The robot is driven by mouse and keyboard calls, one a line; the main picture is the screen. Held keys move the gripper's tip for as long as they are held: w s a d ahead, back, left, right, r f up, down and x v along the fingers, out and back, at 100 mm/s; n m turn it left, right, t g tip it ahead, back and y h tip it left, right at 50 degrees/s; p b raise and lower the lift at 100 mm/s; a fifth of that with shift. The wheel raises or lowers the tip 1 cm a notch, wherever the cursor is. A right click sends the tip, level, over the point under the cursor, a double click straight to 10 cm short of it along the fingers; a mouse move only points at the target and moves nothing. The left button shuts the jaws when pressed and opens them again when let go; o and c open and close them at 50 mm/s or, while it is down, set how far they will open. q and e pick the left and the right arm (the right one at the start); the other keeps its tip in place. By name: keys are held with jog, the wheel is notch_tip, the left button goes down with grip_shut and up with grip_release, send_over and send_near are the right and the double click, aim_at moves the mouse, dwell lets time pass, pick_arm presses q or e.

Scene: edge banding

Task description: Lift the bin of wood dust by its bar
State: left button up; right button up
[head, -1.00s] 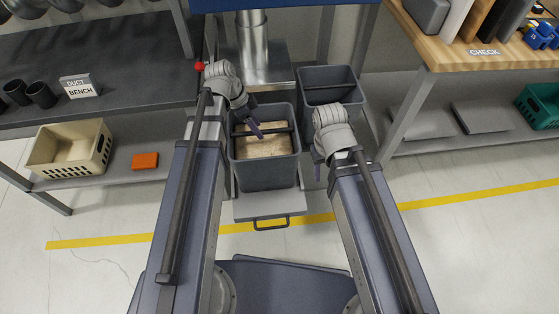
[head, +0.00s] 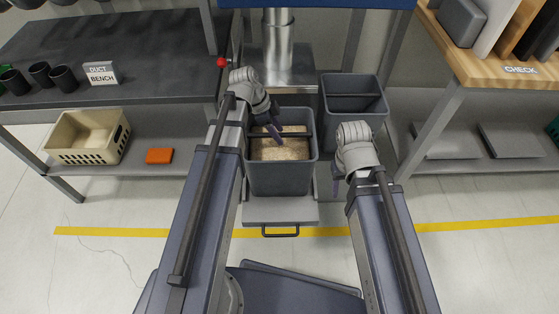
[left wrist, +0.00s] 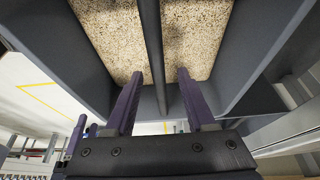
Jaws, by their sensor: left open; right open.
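The bin of wood dust (head: 283,180) is a dark grey open box on a low grey platform, with tan dust (head: 285,150) inside. A dark bar crosses its top. In the left wrist view the bar (left wrist: 152,45) runs away from me over the dust. My left gripper (head: 275,136) is over the bin; in the left wrist view its purple fingers (left wrist: 155,88) are open, one on each side of the bar's line, and do not grip it. My right gripper (head: 337,185) is open and empty, right of the bin, beside its wall.
A second grey bin (head: 352,103) with a bar stands behind right and looks empty. A metal duct (head: 278,45) rises behind the dust bin. The duct bench (head: 110,60) stands left, the wooden check table (head: 500,55) right. The platform's handle (head: 280,232) faces the front.

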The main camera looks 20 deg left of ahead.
aim_at(283, 147)
pick_arm(q)
jog(key=b+x, duration=0.4)
jog(key=x, duration=0.1)
dwell(0.4)
jog(key=shift+c, duration=0.3)
grip_shut()
dwell(1.0)
